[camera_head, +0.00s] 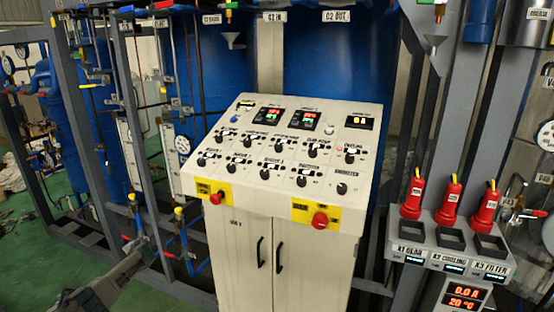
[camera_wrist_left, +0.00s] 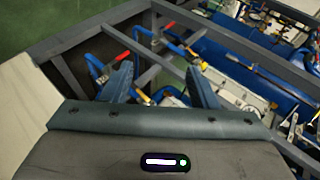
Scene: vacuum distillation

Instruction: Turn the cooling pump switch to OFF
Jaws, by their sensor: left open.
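The sloped beige control panel (camera_head: 280,150) stands in the middle of the head view with rows of black rotary switches. A black switch (camera_head: 350,156) at the upper right of the switch rows has a label that seems to read cooling. Its exact pointer position is too small to tell. My left gripper (camera_head: 141,240) is at the lower left, well away from the panel and below its face. In the left wrist view its two fingers (camera_wrist_left: 160,80) are apart with nothing between them. My right gripper is not in view.
A red emergency button (camera_head: 320,220) sits on the panel's front right, with another red knob (camera_head: 216,198) at front left. Grey frame posts and pipes (camera_head: 150,130) stand near my left gripper.

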